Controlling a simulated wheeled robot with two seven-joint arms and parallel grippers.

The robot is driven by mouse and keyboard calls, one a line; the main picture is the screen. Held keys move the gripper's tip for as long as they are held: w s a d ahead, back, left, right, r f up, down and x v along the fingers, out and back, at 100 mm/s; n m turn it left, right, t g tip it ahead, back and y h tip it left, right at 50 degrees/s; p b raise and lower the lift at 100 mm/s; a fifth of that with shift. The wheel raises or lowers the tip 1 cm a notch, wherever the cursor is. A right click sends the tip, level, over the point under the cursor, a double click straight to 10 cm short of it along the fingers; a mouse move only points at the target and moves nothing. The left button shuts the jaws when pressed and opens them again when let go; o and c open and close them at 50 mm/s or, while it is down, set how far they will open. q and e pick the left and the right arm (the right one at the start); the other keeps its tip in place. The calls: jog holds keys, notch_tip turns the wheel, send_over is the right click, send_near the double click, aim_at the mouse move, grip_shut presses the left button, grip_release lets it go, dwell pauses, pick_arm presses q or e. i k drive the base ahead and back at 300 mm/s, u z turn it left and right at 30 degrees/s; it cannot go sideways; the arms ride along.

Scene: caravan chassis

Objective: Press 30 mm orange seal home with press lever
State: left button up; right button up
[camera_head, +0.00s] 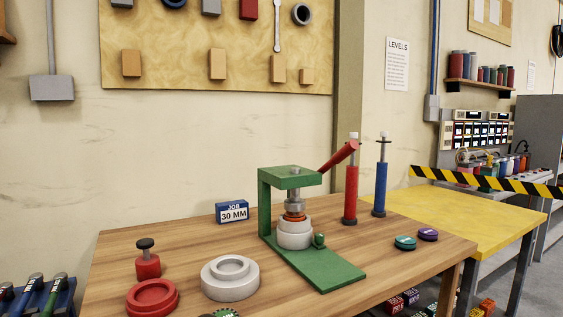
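The green press (265,205) stands on the wooden workbench, with its flat base plate running toward the front right. Its red press lever (338,157) slants up to the right from beside the press head. Under the head, a grey ram (295,203) sits right above the orange seal (294,215). The seal shows as a thin orange ring on top of a pale grey stepped hub (295,236). I cannot tell how deep the seal sits in the hub. Neither of my grippers is in view.
A blue "JOB 30 MM" block (232,212) stands behind. A pale ring (230,278), red ring (152,297) and red knobbed tool (148,260) are at left. Red (351,195) and blue (380,190) upright tools and teal (405,243) and purple (428,234) rings are at right.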

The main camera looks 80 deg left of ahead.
aim_at(348, 149)
jog(key=k, duration=0.3)
jog(key=u, duration=2.1)
jog(key=i, duration=0.5)
jog(key=z, duration=0.05)
jog(key=k, duration=0.55)
jog(key=z, duration=1.4)
jog(key=i, duration=1.05)
jog(key=u, duration=0.5)
